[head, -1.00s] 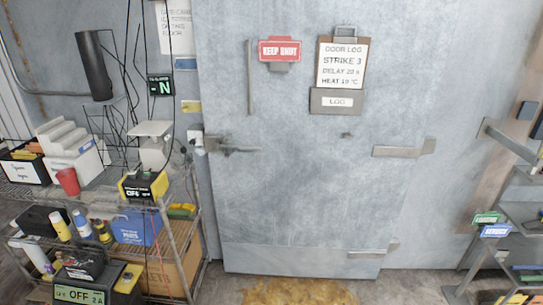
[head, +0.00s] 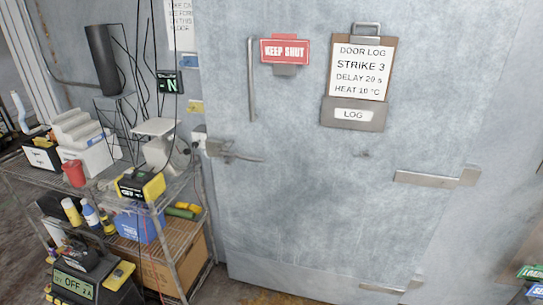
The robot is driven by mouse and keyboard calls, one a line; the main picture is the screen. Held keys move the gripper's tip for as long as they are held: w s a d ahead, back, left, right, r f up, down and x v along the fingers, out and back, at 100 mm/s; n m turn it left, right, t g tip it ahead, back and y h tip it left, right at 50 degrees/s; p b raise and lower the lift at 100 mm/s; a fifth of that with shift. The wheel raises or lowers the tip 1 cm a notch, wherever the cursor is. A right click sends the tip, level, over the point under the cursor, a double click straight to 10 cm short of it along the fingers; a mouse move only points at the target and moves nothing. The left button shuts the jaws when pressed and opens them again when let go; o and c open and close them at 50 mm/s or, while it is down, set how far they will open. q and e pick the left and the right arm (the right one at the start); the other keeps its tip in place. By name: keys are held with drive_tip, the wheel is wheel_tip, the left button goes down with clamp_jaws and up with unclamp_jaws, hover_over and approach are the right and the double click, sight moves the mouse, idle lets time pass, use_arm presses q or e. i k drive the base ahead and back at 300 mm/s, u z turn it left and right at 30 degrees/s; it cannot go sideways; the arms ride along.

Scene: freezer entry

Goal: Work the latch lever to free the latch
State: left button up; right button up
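The latch lever (head: 238,156) is a grey metal handle on the left side of the pale freezer door (head: 300,210). It points right, roughly level, from a latch body (head: 216,147) at the door's left edge. I cannot tell from here whether the latch is engaged. The door looks closed. A tall vertical pull bar (head: 251,80) is on the door above the lever. Neither of my grippers is in view.
A wire shelf cart (head: 190,215) stands left of the door, close to the lever, with a yellow-black device (head: 140,186), red cup (head: 74,173) and bottles. A door log clipboard (head: 357,75) and a KEEP SHUT sign (head: 285,51) hang on the door. The door front looks clear.

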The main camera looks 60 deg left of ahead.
sight(218, 152)
drive_tip(key=u, duration=0.25)
drive_tip(key=i, duration=0.7)
drive_tip(key=u, duration=1.2)
drive_tip(key=i, duration=0.65)
drive_tip(key=u, duration=0.7)
